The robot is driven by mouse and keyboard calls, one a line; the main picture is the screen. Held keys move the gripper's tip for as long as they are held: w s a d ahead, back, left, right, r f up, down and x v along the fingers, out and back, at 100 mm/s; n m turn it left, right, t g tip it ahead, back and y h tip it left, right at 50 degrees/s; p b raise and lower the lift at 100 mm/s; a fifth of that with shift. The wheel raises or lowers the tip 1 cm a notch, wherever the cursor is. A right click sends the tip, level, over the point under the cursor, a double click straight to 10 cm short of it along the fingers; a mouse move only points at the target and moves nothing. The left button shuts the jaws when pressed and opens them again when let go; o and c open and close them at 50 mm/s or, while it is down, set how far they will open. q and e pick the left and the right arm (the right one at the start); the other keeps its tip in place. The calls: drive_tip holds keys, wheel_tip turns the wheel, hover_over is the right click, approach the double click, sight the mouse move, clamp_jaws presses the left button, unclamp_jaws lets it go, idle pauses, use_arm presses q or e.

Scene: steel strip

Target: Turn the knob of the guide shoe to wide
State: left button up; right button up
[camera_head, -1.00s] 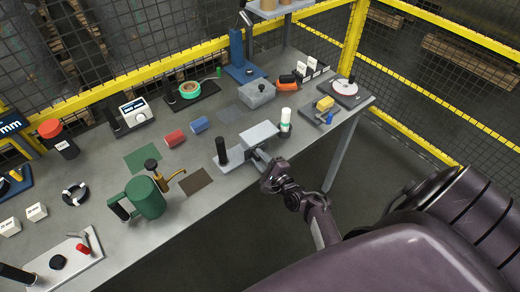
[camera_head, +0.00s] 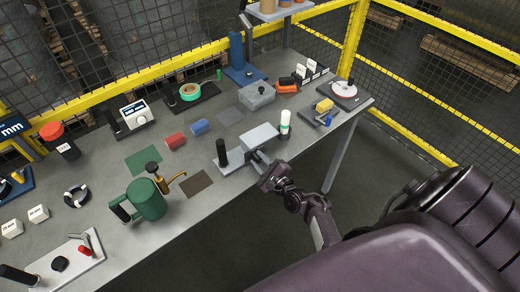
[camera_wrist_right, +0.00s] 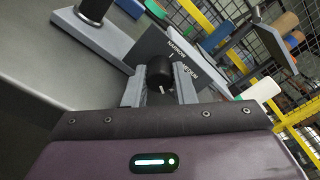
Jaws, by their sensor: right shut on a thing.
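The guide shoe stands at the table's front edge in the head view, with a grey block (camera_head: 260,136) and a black upright handle (camera_head: 221,152). My right gripper (camera_head: 257,160) reaches its front side from the right. In the right wrist view the black knob (camera_wrist_right: 159,72) sits between the two grey fingers of my right gripper (camera_wrist_right: 160,88), which is shut on it. The shoe's dark plate (camera_wrist_right: 172,48) carries the words NARROW and MEDIUM. A third word cannot be seen. A small white mark shows on the knob. My left gripper is not in view.
A white and green bottle (camera_head: 285,121) stands just right of the shoe. Red (camera_head: 176,140) and blue (camera_head: 199,126) blocks lie behind. Floor in front of the table is clear.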

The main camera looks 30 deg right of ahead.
drive_tip(key=o, duration=1)
drive_tip(key=s, duration=0.7)
drive_tip(key=shift+s+d+b, duration=0.15)
drive_tip(key=shift+s+b, duration=0.25)
drive_tip(key=shift+b, duration=0.05)
